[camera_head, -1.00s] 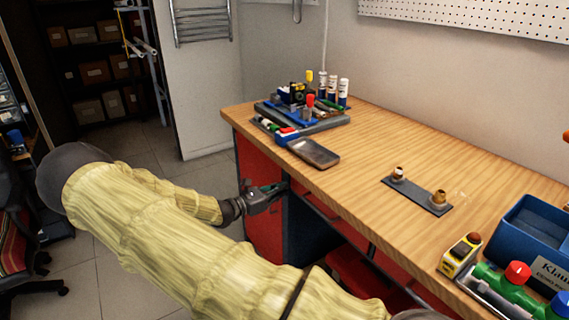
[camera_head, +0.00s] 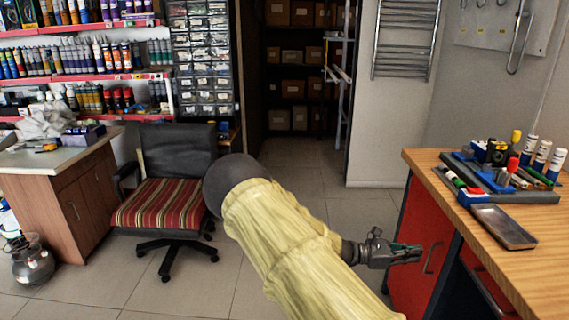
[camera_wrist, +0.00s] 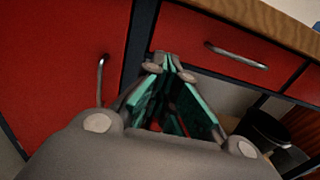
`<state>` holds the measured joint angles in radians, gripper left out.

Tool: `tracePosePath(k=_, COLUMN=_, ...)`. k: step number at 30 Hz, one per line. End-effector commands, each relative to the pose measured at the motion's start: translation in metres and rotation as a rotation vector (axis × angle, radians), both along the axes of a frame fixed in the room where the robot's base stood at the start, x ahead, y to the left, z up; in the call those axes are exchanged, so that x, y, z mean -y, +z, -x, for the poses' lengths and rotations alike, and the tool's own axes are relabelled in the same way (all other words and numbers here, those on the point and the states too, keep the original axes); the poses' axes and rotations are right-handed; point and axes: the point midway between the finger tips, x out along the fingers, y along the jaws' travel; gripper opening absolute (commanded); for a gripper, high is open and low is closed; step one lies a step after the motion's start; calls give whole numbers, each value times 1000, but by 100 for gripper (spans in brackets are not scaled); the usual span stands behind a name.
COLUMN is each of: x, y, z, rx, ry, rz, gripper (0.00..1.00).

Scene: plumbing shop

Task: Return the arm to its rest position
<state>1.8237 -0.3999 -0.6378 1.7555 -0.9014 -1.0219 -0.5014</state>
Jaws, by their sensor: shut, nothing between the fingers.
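My gripper (camera_head: 405,254) is at the end of my arm in a pale yellow sleeve. It points right, in front of the red cabinet door (camera_head: 416,245) and below the top of the wooden workbench (camera_head: 490,255). In the wrist view my gripper (camera_wrist: 168,62) has its green-lined fingers meeting at the tips with nothing between them. Ahead of it there are the red door (camera_wrist: 60,70) on the left and a red drawer with a metal handle (camera_wrist: 236,56) on the upper right. I cannot tell the exact gap to the cabinet.
A black office chair with a striped seat (camera_head: 165,205) stands left of my arm. A small wooden cabinet (camera_head: 75,195) and a metal canister (camera_head: 28,262) are farther left. A dark tray (camera_head: 503,228) lies on the workbench. The tiled floor (camera_head: 330,185) beyond my arm is clear.

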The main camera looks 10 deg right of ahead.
Motion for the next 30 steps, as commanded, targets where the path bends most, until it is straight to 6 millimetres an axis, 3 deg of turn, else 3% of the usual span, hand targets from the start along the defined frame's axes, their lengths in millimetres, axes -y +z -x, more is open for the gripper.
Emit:
tracePosePath(k=5, x=2, y=-26, z=25, rx=21, ry=-28, rz=-84, gripper=0)
tracePosePath(k=10, x=-6, y=-91, z=84, rx=104, ry=-109, rz=-287, gripper=0)
tracePosePath(k=14, x=-29, y=-142, z=135, rx=198, ry=-196, rz=-454, gripper=0)
tracePosePath(k=21, x=-102, y=-213, z=226, rx=439, ry=-409, rz=-731, gripper=0)
tracePosePath(k=25, x=-151, y=-232, z=265, rx=595, ry=-541, rz=-843, gripper=0)
tracePosePath(k=30, x=-212, y=-238, z=302, rx=814, ry=-715, rz=-942, gripper=0)
